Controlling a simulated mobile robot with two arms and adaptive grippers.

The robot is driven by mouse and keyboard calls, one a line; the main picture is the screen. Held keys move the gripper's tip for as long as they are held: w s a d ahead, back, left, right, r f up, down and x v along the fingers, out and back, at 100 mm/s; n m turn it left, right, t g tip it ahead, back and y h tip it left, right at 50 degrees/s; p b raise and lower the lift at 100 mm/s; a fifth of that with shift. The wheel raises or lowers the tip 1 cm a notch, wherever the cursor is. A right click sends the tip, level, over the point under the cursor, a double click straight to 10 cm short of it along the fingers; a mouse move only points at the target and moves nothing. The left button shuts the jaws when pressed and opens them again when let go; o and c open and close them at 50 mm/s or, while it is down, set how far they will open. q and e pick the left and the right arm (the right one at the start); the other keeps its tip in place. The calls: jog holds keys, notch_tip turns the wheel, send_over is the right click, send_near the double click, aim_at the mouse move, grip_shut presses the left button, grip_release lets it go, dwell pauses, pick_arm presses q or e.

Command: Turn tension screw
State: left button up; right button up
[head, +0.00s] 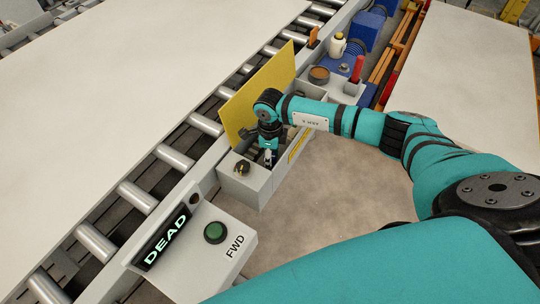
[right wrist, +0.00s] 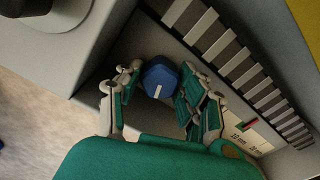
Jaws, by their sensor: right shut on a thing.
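The tension screw (right wrist: 160,77) shows in the right wrist view as a blue hexagonal head with a white line across it. My right gripper (right wrist: 158,88) is shut on it, with jointed fingers on its left and right sides. In the head view my right gripper (head: 267,156) reaches down into a grey open box (head: 244,187) beside the roller conveyor. The screw is hidden there by the gripper and the box walls. My left gripper is not in view.
A raised yellow lid (head: 258,92) stands behind the gripper. A control box with a green FWD button (head: 215,232) and a lit DEAD display (head: 166,240) stands nearer.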

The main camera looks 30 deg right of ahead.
dwell(0.5)
jog(key=o, duration=0.9)
notch_tip(320, 180, up, 12)
jog(key=shift+r, duration=0.1)
